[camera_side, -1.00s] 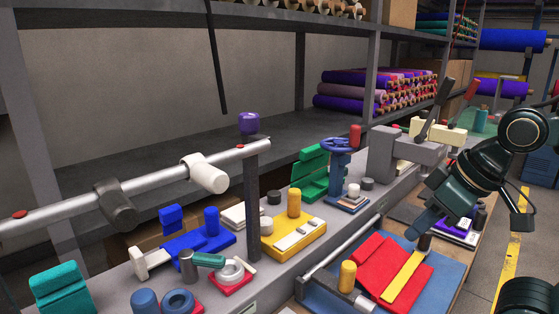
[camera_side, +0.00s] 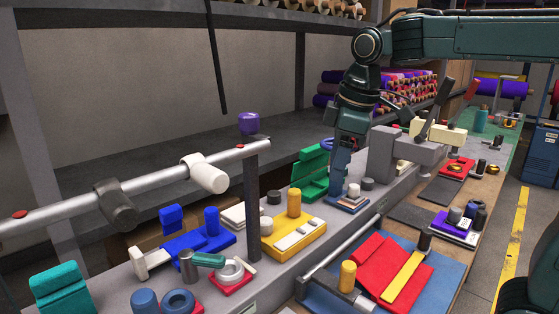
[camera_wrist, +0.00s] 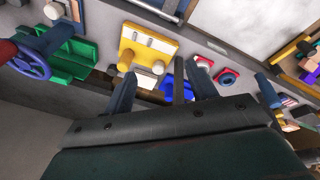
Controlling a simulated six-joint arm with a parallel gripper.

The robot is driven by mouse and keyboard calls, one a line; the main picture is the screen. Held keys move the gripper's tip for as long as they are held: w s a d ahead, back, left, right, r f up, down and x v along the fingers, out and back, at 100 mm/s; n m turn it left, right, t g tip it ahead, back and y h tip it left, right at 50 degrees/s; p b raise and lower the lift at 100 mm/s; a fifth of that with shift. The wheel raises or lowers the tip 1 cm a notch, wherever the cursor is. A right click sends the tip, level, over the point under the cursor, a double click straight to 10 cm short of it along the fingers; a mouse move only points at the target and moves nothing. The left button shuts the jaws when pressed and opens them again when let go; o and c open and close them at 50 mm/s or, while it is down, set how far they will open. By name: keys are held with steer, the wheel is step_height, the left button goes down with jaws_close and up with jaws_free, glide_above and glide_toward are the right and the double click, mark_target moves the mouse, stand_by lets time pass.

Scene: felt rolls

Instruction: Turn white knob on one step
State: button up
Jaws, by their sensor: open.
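Three white round parts could be the white knob, and I cannot tell which is meant. A short white knob (camera_side: 354,190) stands on the blue base below the blue handwheel (camera_side: 327,145). A white dial (camera_side: 230,271) sits on a red plate. A white cylinder (camera_side: 207,174) is clamped on the grey rail. My gripper (camera_side: 338,188) points down beside the blue base, partly hiding the handwheel. In the wrist view my gripper (camera_wrist: 160,86) is open and empty, with its two fingers apart; the yellow block lies beyond them. No white part is between the fingers.
A yellow block (camera_side: 292,240) with an upright peg stands left of my gripper. A green stepped block (camera_side: 310,175) is close behind it. The grey rail (camera_side: 75,207) and its dark post (camera_side: 252,200) stand farther left. A blue tray (camera_side: 445,276) with red pads lies in front.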

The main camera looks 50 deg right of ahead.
steer(key=w+f+n+g, duration=0.2)
steer(key=w+n, duration=0.2)
steer(key=w, duration=0.6)
steer(key=n+g, duration=0.1)
steer(key=n, duration=0.3)
glide_above(265, 220)
step_height(265, 220, down, 4)
steer(key=shift+a+f, duration=0.1)
steer(key=shift+f, duration=0.05)
steer(key=shift+f, duration=0.1)
steer(key=shift+f, duration=6.8)
